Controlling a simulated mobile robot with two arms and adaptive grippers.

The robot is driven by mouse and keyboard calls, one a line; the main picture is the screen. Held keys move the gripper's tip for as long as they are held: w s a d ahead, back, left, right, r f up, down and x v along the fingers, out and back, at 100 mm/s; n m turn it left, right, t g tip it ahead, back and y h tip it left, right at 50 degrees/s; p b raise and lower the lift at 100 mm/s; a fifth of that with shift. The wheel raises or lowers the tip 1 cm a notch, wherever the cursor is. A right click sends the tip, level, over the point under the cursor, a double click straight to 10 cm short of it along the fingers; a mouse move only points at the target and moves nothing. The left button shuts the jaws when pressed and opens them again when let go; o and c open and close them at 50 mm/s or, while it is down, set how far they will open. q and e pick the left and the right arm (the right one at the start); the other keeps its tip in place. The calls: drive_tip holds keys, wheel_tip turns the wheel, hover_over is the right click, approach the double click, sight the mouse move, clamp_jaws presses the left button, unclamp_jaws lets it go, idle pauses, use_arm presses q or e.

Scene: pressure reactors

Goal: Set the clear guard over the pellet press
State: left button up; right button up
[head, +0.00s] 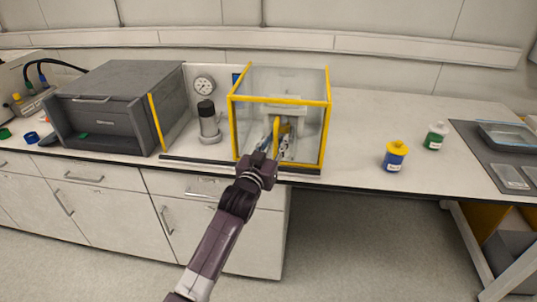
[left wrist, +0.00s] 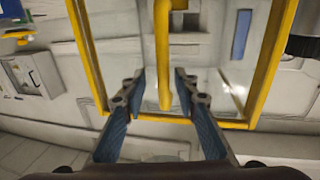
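The clear guard (head: 328,125) is a box with yellow edges standing on the bench, with a yellow vertical handle (head: 276,136) on its front. A pale press-like frame (head: 287,103) shows through its clear walls; how the guard's lower edge sits is hard to tell. My left gripper (head: 282,146) is at the guard's front. In the left wrist view its two blue-padded fingers (left wrist: 160,84) are open, one on each side of the yellow handle (left wrist: 163,45), with gaps visible beside it. My right gripper is not in view.
A gauge panel (head: 203,85) and a dark-topped cylinder (head: 209,120) stand just left of the guard. A grey oven-like box (head: 115,105) is farther left. A blue jar (head: 395,157) and a green jar (head: 436,135) stand right, with bare bench (head: 360,125) between guard and jars.

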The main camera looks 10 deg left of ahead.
use_arm(q)
drive_tip(key=v, duration=1)
drive_tip(key=shift+s, duration=0.15)
drive_tip(key=s+a+f+g+y, duration=0.1)
drive_tip(key=s+f+g, duration=0.1)
drive_tip(key=f, duration=1)
drive_tip(key=s+a+f+g, duration=0.1)
drive_tip(key=f+g, duration=0.1)
drive_tip(key=f, duration=0.9)
drive_tip(key=s+a+f+g+y, duration=0.1)
drive_tip(key=s+a+f+g, duration=0.1)
drive_tip(key=s+f, duration=0.7)
drive_tip(key=s+a+f+g, duration=0.2)
drive_tip(key=s+f+g, duration=0.15)
drive_tip(key=f, duration=0.95)
drive_tip(key=s+a+f+g+y, duration=0.1)
drive_tip(key=s+a+f+g, duration=0.1)
drive_tip(key=s+f, duration=0.7)
drive_tip(key=s+a+f+g, duration=0.25)
drive_tip(key=s+f, duration=0.35)
drive_tip(key=s, duration=0.6)
drive_tip(key=s+a+f+g, duration=0.1)
drive_tip(key=s+a+f, duration=0.1)
drive_tip(key=s, duration=0.8)
drive_tip(key=s+a+f+g+y, duration=0.1)
drive_tip(key=s+a+f, duration=0.1)
drive_tip(key=s, duration=0.9)
drive_tip(key=shift+a+f+g, duration=0.2)
drive_tip(key=shift+f+g, duration=0.1)
drive_tip(key=shift+f, duration=0.6)
